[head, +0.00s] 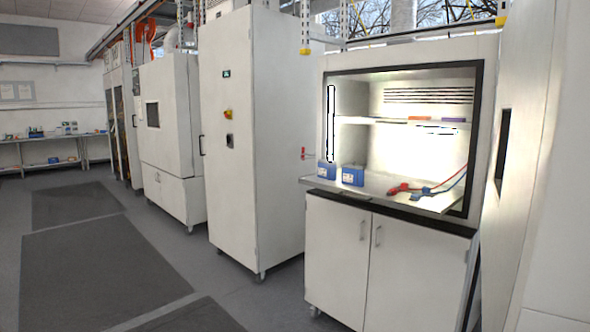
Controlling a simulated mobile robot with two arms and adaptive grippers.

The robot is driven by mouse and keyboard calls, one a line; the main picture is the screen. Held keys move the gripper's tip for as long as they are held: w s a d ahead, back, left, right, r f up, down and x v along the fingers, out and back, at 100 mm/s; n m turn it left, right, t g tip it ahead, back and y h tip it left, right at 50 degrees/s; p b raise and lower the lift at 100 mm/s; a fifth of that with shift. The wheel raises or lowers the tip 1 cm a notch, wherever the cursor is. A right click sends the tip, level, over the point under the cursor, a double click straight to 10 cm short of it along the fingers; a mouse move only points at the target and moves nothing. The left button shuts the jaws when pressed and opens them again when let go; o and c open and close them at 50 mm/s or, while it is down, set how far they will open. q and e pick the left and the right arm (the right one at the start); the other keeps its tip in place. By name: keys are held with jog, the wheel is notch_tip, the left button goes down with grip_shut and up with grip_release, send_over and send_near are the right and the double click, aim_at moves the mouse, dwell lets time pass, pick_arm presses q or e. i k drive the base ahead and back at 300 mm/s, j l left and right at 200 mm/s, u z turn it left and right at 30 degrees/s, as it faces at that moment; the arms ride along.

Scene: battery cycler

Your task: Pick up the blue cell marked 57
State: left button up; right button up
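Two blue box-shaped cells stand upright side by side at the left end of the bench inside the lit white enclosure. The left blue cell (326,171) is nearest the enclosure's left wall, and the right blue cell (352,175) stands a little apart from it. Any markings on them are too small to read, so I cannot tell which is 57. Neither of my grippers shows in the head view.
Red and blue cables with clamps (400,188) lie on the bench top (372,190) right of the cells. A shelf (385,121) with orange and purple items hangs above. A tall white cabinet (240,150) stands left. Grey floor (100,250) is open at left.

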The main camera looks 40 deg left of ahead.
aim_at(353, 177)
jog(key=i+j+u, duration=0.35)
jog(key=i+j, duration=0.15)
jog(key=j, duration=0.15)
jog(key=i+j+u, duration=0.35)
jog(key=i+j, duration=0.2)
